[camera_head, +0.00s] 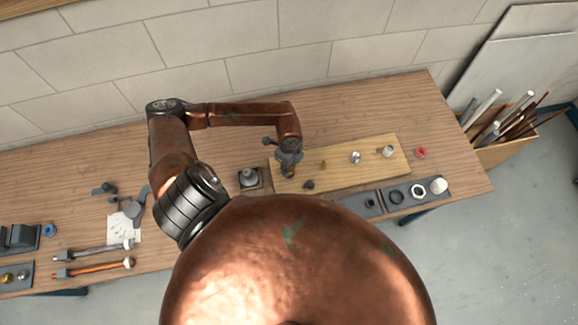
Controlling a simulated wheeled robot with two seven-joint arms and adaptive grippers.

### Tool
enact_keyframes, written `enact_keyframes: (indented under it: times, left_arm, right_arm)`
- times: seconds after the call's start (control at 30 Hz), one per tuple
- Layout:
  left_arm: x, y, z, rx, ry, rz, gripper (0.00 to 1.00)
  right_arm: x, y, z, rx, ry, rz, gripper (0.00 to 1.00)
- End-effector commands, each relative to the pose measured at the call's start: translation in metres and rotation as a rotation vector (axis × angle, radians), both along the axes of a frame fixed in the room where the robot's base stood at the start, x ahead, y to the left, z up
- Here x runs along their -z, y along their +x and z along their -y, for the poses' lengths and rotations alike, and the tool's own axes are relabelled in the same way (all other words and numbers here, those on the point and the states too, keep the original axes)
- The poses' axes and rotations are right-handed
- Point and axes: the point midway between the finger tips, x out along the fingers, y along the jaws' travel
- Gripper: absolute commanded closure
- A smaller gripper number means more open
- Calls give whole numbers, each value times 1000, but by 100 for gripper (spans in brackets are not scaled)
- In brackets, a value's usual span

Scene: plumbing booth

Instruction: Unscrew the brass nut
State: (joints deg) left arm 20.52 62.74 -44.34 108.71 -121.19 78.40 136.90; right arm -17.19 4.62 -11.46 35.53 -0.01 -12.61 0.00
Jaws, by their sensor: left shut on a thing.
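My left gripper (288,170) points down over the left end of the light wooden board (352,178). It is shut on a small brass-coloured piece, which I take to be the brass nut; the fingers hide most of it. A small brass fitting (323,163) stands on the board just right of the gripper, apart from it. My right gripper is not in view.
Metal fittings (355,157) stand on the board's right half. A red ring (421,153) lies beyond it. A grey tray (417,192) holds rings in front. Wrenches (95,268) lie at left. A square block (249,180) sits left of the board.

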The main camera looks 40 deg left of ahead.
Motion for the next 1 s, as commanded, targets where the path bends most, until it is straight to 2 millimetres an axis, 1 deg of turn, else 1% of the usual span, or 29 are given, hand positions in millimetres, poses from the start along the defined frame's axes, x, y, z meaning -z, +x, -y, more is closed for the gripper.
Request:
enact_keyframes:
  times: [0.27,1.0]
  left_arm:
    - [0,0,0,-63,-1,0,99]
    - [-2,-1,0,-386,0,-1,99]
  right_arm:
    - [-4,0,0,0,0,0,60]
    - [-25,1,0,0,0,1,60]
